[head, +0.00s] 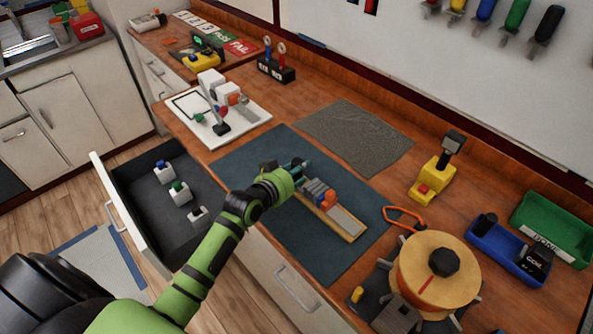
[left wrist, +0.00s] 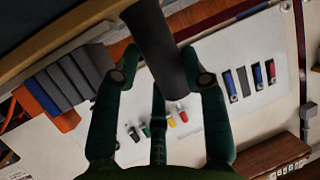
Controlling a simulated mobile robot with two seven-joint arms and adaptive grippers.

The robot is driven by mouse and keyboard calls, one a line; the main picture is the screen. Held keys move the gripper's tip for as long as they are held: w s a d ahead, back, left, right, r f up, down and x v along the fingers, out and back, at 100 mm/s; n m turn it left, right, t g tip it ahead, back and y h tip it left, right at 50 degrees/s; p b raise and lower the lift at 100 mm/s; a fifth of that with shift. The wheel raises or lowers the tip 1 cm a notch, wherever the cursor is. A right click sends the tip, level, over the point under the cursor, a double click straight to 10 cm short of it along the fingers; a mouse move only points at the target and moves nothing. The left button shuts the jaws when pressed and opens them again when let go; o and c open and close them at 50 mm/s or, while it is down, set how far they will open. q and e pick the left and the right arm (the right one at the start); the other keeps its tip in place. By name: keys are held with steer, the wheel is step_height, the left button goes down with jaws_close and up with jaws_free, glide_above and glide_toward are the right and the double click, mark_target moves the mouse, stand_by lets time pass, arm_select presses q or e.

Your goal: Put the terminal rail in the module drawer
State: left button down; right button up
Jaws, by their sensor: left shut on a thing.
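The terminal rail (head: 346,221), a wooden strip with grey and orange terminal blocks, is over the blue mat (head: 258,147) on the bench. I cannot tell whether it touches the mat. My left gripper (head: 298,168) is at its far-left end. In the left wrist view the fingers (left wrist: 160,80) close on a dark grey round post (left wrist: 157,40) beside the rail's blocks (left wrist: 68,78); the post's join to the rail is unclear. The module drawer (head: 128,217) stands open at the left, with several small modules inside and bare dark floor around them. My right gripper is not in view.
A white tray (head: 258,122) with parts lies behind the mat. A grey mesh mat (head: 357,138), a yellow device (head: 432,180), an orange-handled tool (head: 404,211) and a round wooden reel (head: 415,280) are to the right. Blue (head: 487,245) and green (head: 545,215) bins stand farther right.

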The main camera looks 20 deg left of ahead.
arm_select(q)
steer(key=c, duration=0.7)
jaws_free()
steer(key=shift+f, duration=0.1)
